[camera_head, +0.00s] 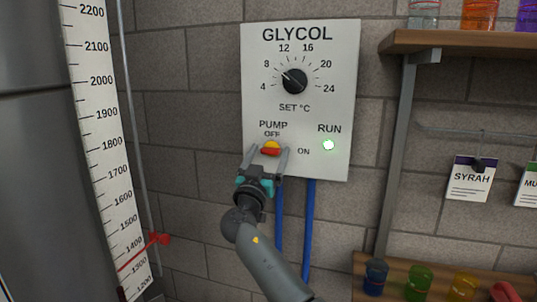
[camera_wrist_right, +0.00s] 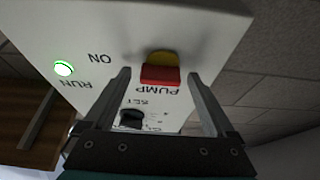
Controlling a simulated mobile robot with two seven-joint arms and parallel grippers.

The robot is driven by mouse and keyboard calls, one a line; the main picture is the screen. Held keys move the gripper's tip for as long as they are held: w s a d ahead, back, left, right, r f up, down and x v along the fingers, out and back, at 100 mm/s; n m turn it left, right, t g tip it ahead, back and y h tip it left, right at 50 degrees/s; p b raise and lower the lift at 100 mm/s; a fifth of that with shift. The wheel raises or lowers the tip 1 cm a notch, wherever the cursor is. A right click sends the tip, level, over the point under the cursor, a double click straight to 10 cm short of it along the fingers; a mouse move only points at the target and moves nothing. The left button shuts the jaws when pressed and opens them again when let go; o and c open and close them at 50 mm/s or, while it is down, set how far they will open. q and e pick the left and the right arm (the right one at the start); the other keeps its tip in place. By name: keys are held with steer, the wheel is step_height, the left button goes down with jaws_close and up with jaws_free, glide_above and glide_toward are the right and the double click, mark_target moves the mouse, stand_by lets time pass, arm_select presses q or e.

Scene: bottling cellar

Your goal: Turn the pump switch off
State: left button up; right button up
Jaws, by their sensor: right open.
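The pump switch (camera_head: 271,147) is a yellow disc with a red handle on the white GLYCOL panel (camera_head: 333,95). The handle looks roughly level, in line with the ON label at the right; OFF is printed above. My right gripper (camera_head: 268,151) is open in front of the switch, one finger on each side of it. In the right wrist view the red handle (camera_wrist_right: 160,75) shows between the open fingers (camera_wrist_right: 159,80), with gaps at both sides. Whether the fingers touch the panel cannot be told. The RUN lamp (camera_head: 328,145) glows green-white. My left gripper is out of view.
A temperature dial (camera_head: 294,81) sits above the switch. Blue pipes (camera_head: 310,230) run below the panel. A scaled tank gauge (camera_head: 103,130) stands at the left.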

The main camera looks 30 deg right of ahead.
steer(key=c, duration=1.4)
